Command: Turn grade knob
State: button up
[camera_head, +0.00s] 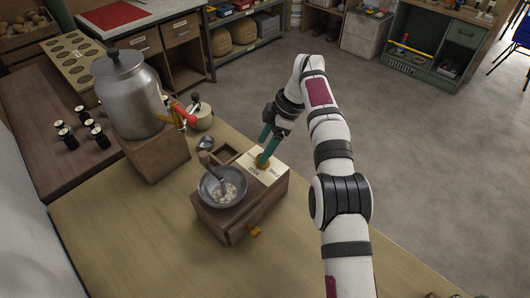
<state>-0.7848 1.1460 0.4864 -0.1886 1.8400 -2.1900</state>
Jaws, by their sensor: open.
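The grade knob (261,163) is a small orange-brown knob on a cream plate (272,174) with dark lettering. The plate is on top of a wooden mill box (237,222). My gripper (264,150) has teal fingers and reaches down from the right at the knob. Its jaws are open, with one fingertip very close to the knob or at it. The fingers partly cover the knob, and I cannot tell whether they touch it.
A grey bowl (210,193) with pale contents and a handle sits on the box's left side. A large metal vessel (130,100) with a red-handled tap stands behind left. Several dark small bottles (67,138) stand farther left. The table front (130,240) is clear.

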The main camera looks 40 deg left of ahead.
jog(key=w+d+r, duration=0.4)
jog(key=d+r, duration=0.3)
jog(key=d, duration=0.3)
jog(key=shift+w+d+r, duration=0.2)
jog(key=shift+w+d, duration=0.05)
jog(key=shift+d, duration=0.15)
jog(key=s+d+r+m+t, duration=0.1)
jog(key=d+r+m, duration=0.2)
jog(key=d+m, duration=0.25)
jog(key=s+d+r+m, duration=0.1)
jog(key=d+r+m, duration=0.25)
jog(key=d, duration=0.35)
jog(key=s+d+m+t, duration=0.1)
jog(key=s+d+m, duration=0.8)
jog(key=d+m, duration=0.25)
jog(key=s+d+f+m, duration=0.4)
jog(key=s+m, duration=0.2)
jog(key=s, duration=0.1)
jog(key=s+d+f+m+t+h, duration=0.1)
jog(key=s+d+f+m, duration=0.3)
jog(key=s+m, duration=0.2)
jog(key=shift+s, duration=0.8)
